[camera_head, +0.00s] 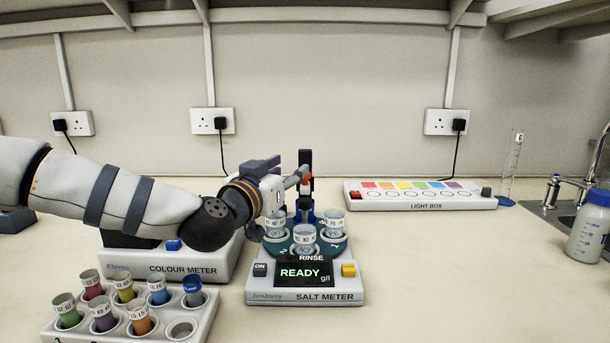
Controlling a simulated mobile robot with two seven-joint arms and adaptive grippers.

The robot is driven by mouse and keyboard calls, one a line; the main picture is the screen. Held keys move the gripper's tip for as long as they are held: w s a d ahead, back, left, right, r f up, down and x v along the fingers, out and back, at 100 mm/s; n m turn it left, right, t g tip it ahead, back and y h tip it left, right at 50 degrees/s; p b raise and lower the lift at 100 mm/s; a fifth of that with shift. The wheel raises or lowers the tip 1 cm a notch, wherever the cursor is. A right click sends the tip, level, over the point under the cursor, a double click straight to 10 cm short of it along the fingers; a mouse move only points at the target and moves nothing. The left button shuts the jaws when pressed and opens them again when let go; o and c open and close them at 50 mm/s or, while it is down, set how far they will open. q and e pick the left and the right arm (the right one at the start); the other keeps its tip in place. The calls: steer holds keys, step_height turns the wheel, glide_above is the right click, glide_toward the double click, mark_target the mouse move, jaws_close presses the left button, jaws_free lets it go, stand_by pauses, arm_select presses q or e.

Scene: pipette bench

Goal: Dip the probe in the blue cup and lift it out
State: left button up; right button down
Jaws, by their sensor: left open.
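The rack at front left holds a blue vial (192,290) and a paler blue vial (157,289).
The vial rack (70,335) has several coloured vials and an empty hole at front right. The colour meter (182,268) stands behind it, under my left arm. A light box (420,196), a bottle (590,228) and a sink are to the right. The front right bench is clear.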

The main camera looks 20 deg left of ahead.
arm_select(q)
glide_toward(302, 187)
steer(key=w, duration=0.1)
steer(key=w+r, duration=0.1)
steer(key=shift+w+d+r, duration=0.1)
steer(key=shift+w+r, duration=0.15)
steer(key=shift+w, duration=0.05)
steer(key=w, duration=0.2)
steer(key=w+b, duration=0.1)
steer(key=w, duration=0.1)
steer(key=w+d, duration=0.1)
steer(key=w, duration=0.1)
steer(key=shift+w+r+b, duration=0.3)
steer(key=shift+w+r, duration=0.25)
steer(key=shift+w, duration=0.2)
jaws_close()
steer(key=shift+r, duration=0.1)
arm_select(e)
steer(key=s+f, duration=0.1)
steer(key=s+f+g, duration=0.1)
steer(key=shift+s+f, duration=0.2)
steer(key=shift+f, duration=0.15)
